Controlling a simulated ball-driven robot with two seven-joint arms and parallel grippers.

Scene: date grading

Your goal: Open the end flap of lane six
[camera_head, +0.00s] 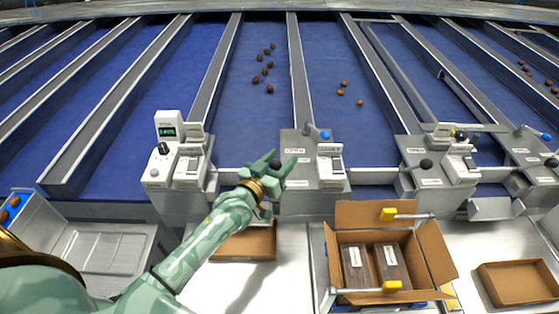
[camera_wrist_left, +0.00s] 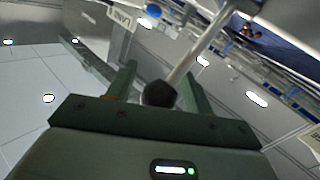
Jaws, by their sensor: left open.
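My left gripper (camera_head: 270,166) is at the housing (camera_head: 304,170) at the end of a blue lane, left of the middle of the head view. Its two fingers stand open on either side of a black ball knob (camera_head: 276,163). In the left wrist view the dark knob (camera_wrist_left: 158,94) sits between the finger bases, with a pale rod (camera_wrist_left: 200,42) running from it to the upper right. I cannot tell whether the fingers touch it. The lane number on the label (camera_wrist_left: 122,18) is not readable. The flap itself is not clearly seen. My right gripper is not in view.
A blue knob (camera_head: 325,135) stands on the same housing. An open carton (camera_head: 433,255) with dark packs is at front right, with yellow-ended handles (camera_head: 391,287) close by. Shallow brown trays (camera_head: 519,284) lie in front. Dates (camera_head: 269,89) lie on the lanes.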

